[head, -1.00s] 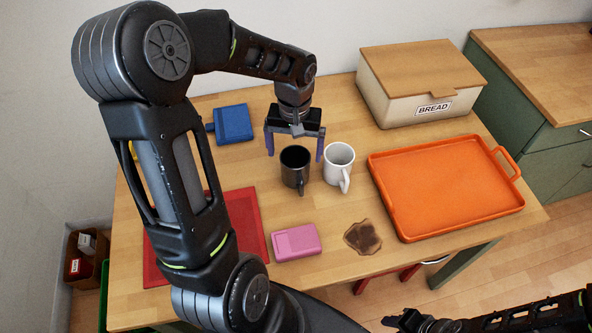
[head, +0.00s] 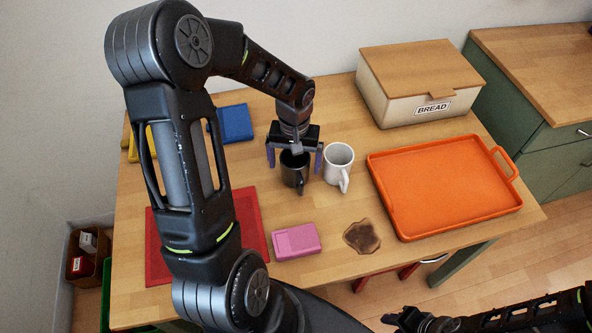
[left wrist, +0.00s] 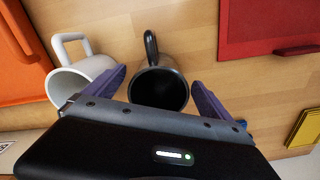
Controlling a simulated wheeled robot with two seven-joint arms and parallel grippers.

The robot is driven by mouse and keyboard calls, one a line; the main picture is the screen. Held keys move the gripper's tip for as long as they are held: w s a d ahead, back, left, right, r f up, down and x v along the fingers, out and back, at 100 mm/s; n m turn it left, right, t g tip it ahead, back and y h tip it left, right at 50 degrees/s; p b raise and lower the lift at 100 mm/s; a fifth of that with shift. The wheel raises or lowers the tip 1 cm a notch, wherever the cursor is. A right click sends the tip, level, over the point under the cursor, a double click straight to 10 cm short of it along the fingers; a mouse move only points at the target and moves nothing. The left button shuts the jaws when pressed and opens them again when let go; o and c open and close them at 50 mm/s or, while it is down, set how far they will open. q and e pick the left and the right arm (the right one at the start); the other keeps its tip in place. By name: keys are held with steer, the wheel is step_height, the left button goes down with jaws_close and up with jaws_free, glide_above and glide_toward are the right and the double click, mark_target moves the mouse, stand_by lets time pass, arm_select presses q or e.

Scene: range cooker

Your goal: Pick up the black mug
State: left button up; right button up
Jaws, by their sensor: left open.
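The black mug (head: 296,172) stands upright on the wooden table, its handle toward the near side. My left gripper (head: 295,164) is open above it, with one purple finger to each side of the mug. In the left wrist view the black mug (left wrist: 159,90) sits between the two spread fingers, apart from both as far as I can tell. A white mug (head: 338,166) stands just right of it, close to one finger; it also shows in the left wrist view (left wrist: 75,80). My right gripper (head: 405,318) is low at the bottom edge, small and dark.
An orange tray (head: 446,188) lies to the right, with a bread box (head: 420,85) behind it. A pink box (head: 297,241), a toast-like slice (head: 362,237), a red mat (head: 254,228) and a blue box (head: 235,123) lie around the mugs.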

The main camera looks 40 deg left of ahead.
arm_select(q)
steer(key=shift+c, duration=0.3)
steer(key=c, duration=1.7)
steer(key=shift+r, duration=0.15)
steer(key=shift+c, duration=0.2)
step_height(320, 180, up, 10)
steer(key=b, duration=0.1)
